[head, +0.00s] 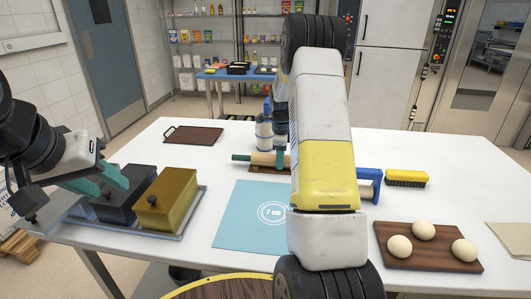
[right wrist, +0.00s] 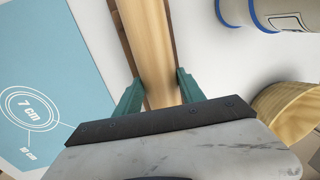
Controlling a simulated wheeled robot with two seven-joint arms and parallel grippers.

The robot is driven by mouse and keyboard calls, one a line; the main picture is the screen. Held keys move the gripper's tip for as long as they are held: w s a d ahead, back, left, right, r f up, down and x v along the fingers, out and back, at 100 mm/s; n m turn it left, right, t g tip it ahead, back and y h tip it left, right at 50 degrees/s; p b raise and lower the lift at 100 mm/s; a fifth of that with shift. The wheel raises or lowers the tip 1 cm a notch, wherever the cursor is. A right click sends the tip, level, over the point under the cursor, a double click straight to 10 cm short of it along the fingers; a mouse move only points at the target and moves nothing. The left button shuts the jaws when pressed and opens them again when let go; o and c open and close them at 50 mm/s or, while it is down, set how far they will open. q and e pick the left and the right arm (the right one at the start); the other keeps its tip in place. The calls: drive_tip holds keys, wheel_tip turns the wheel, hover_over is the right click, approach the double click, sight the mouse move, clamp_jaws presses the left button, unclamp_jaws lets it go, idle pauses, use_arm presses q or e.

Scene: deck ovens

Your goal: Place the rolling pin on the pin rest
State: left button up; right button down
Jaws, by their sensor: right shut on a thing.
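The rolling pin (head: 262,158) has a pale wooden barrel and a green handle at its left end. It lies crosswise near the middle of the white table. A dark brown wooden piece (head: 257,169), apparently the pin rest, shows under it. In the right wrist view the barrel (right wrist: 154,50) runs between the green fingers of my right gripper (right wrist: 161,92), which is shut on it. Brown edges of the rest (right wrist: 122,42) show along both sides of the barrel; I cannot tell whether they touch. My right arm hides the pin's right end in the head view. My left gripper (head: 104,186) is open and empty by the lidded tins.
A grey tin (head: 118,190) and a yellow tin (head: 167,200) stand on a tray at left. A blue mat (head: 235,218) lies in front of the pin. A brush (head: 407,178) and a board (head: 430,262) with dough balls are at right.

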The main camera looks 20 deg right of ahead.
drive_tip(key=shift+f, duration=0.15)
drive_tip(key=c, duration=0.7)
unclamp_jaws()
drive_tip(key=s+a+r+n+t+y, duration=0.1)
drive_tip(key=s+a+r+n, duration=0.25)
drive_tip(key=r, duration=0.65)
drive_tip(key=s+a+r+n, duration=0.2)
drive_tip(key=s+r, duration=0.3)
drive_tip(key=r, duration=0.5)
drive_tip(key=s+a+r+n+t, duration=0.1)
drive_tip(key=s+a+n, duration=0.3)
drive_tip(key=s+n, duration=0.2)
drive_tip(key=s+a+r+n+t+y, duration=0.1)
drive_tip(key=s+a+n, duration=0.3)
drive_tip(key=s, duration=0.7)
drive_tip(key=s+a+r+n+t+y, duration=0.1)
drive_tip(key=s+a+n, duration=0.3)
drive_tip(key=s+n, duration=0.4)
drive_tip(key=shift+s+a+r+t, duration=0.15)
drive_tip(key=shift+a+r+t, duration=0.15)
drive_tip(key=shift+r, duration=0.35)
